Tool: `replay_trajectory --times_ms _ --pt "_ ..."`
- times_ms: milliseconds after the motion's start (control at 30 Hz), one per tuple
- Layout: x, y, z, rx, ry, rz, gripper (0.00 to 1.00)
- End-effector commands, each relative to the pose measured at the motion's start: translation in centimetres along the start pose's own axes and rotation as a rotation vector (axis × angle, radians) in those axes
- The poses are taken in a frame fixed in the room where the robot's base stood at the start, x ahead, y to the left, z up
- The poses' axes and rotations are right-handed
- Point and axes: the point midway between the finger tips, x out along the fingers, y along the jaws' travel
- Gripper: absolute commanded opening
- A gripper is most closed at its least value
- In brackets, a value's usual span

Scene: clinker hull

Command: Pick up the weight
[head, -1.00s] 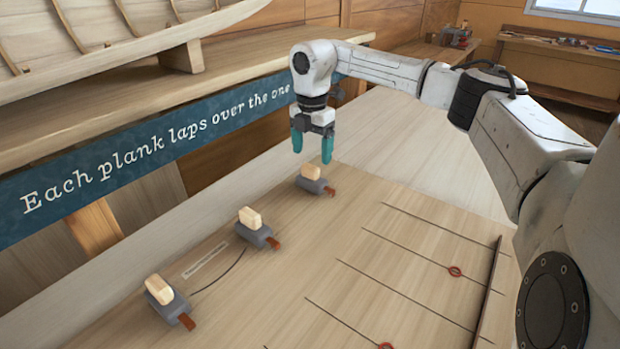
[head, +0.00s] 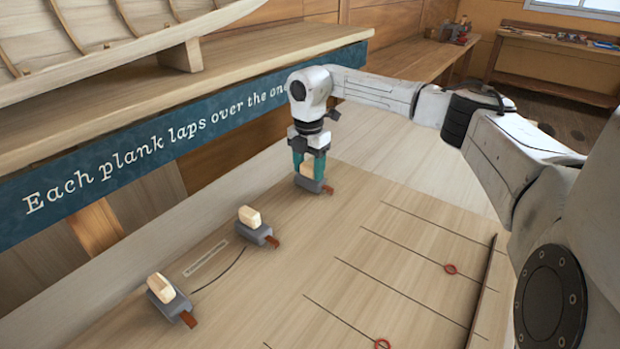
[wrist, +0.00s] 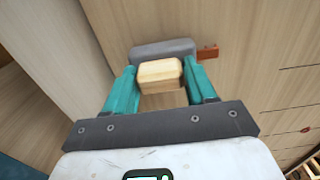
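The far weight (head: 309,184) is a grey block with a pale wooden grip on top and a red-brown tab at one end. It sits upright on the wooden board in the head view. In the wrist view its wooden grip (wrist: 160,72) lies between the two teal fingers, its grey base (wrist: 150,50) just beyond. My gripper (head: 309,170) points down over this weight, its fingers against both sides of the grip with no clear gap. The fingers hide part of it in the head view. Two similar weights, a middle one (head: 257,234) and a near one (head: 172,304), stand apart on the board.
A blue lettered banner (head: 150,145) runs along the shelf edge at left, below a clinker hull (head: 110,40). The board (head: 350,220) has dark lines, red rings (head: 450,268) and a thin dark strip (head: 486,290) on its right. A small paper label (head: 205,258) lies near the middle weight.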

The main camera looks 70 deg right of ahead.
Motion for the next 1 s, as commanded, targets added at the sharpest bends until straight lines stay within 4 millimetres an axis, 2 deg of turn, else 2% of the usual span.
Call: replay_trajectory --times_ms 67,567,1000 --pt "-0.01 -0.01 0.01 0.0 0.0 0.0 0.47" --pt "-0.03 -0.01 0.01 0.0 0.0 0.0 0.0" --pt "-0.68 0.07 0.07 0.0 -0.002 0.003 0.0"
